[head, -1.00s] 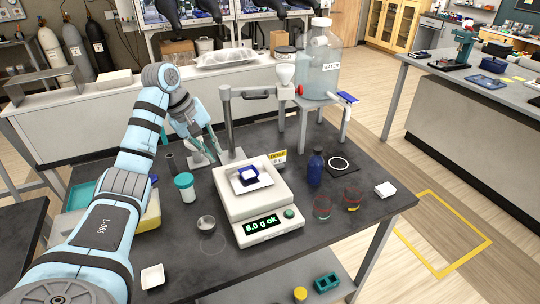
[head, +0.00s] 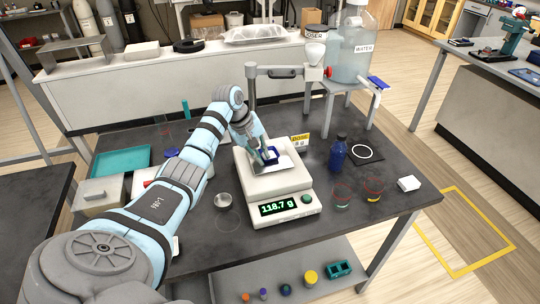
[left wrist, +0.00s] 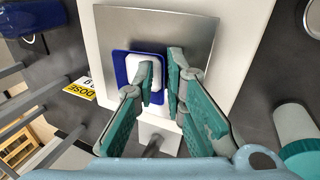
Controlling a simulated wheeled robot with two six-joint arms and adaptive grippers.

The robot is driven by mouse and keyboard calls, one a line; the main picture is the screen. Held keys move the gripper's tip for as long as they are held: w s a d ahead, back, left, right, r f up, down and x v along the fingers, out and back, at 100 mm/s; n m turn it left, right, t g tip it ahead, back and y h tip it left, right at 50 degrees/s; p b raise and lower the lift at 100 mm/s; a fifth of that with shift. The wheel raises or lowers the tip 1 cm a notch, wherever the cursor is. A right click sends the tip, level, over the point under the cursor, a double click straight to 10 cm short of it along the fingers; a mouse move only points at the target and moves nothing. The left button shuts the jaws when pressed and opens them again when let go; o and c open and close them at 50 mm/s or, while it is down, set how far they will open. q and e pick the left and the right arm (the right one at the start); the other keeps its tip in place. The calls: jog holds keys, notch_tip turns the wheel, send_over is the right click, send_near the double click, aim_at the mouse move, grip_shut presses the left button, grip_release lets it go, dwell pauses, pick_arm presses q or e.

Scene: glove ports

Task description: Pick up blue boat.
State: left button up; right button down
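The blue boat (head: 270,155) is a small square dish with a blue rim and a white inside. It sits on the metal pan (head: 291,161) of the white scale (head: 253,182), whose display reads 118.7 g. My left gripper (head: 268,152) is down at the boat. In the left wrist view, the boat (left wrist: 122,72) lies below the fingertips (left wrist: 161,66). One finger reaches over its white inside and the other stands just outside its right wall. A narrow gap with blue wall shows between the tips; whether they grip it is unclear. My right gripper is out of view.
A blue bottle (head: 338,155) and two glass beakers (head: 341,193) stand right of the scale. A small dish (head: 222,200) lies left of it. The post and arm of the doser (head: 315,51) rise behind. A teal tray (head: 122,160) is at the left.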

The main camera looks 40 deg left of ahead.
pick_arm(q)
jog(key=shift+s, duration=0.2)
jog(key=shift+s+r, duration=0.15)
grip_shut()
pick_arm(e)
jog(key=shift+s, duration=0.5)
